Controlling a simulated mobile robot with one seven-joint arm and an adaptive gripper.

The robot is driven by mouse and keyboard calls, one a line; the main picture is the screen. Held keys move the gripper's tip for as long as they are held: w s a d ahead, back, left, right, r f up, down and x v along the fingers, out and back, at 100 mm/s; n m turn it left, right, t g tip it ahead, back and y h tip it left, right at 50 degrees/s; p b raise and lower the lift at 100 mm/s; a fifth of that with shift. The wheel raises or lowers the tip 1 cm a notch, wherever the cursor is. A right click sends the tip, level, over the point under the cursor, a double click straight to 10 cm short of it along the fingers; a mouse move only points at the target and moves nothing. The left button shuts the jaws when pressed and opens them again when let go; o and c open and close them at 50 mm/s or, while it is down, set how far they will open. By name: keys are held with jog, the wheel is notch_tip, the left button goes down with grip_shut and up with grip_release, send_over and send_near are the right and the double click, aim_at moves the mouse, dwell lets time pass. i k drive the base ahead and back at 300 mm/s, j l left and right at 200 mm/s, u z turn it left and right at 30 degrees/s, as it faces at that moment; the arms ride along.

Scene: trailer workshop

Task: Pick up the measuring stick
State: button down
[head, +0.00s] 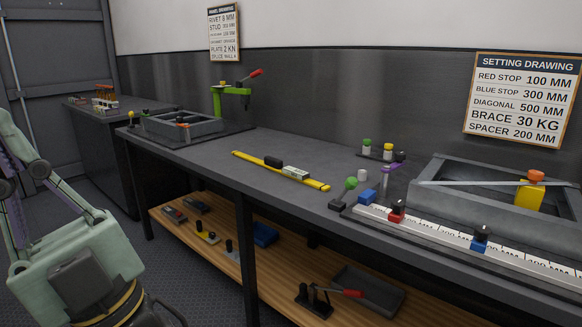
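A long thin yellow stick (305,181) lies flat and diagonally on the workbench, near the middle of the head view. A black block (273,162) and a small pale labelled block (296,173) sit on or against its middle. A white rail with printed numbers (436,229), carrying a red stop (397,211) and a blue stop (480,238), lies at the right front. I cannot be sure which of the two is the measuring stick.
The workbench (220,158) holds a grey tray (183,124), a green press (232,92) and a grey frame (440,197) with a yellow block. Small coloured knobs stand between stick and frame. A wooden lower shelf (280,283) holds tools. Bench around the stick's left end is clear.

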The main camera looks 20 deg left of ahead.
aim_at(274, 165)
jog(key=i+j, duration=0.45)
jog(key=j, duration=0.2)
jog(key=i+j+u, duration=0.1)
jog(key=i+j, duration=0.35)
jog(key=j, duration=0.2)
jog(key=i, duration=0.9)
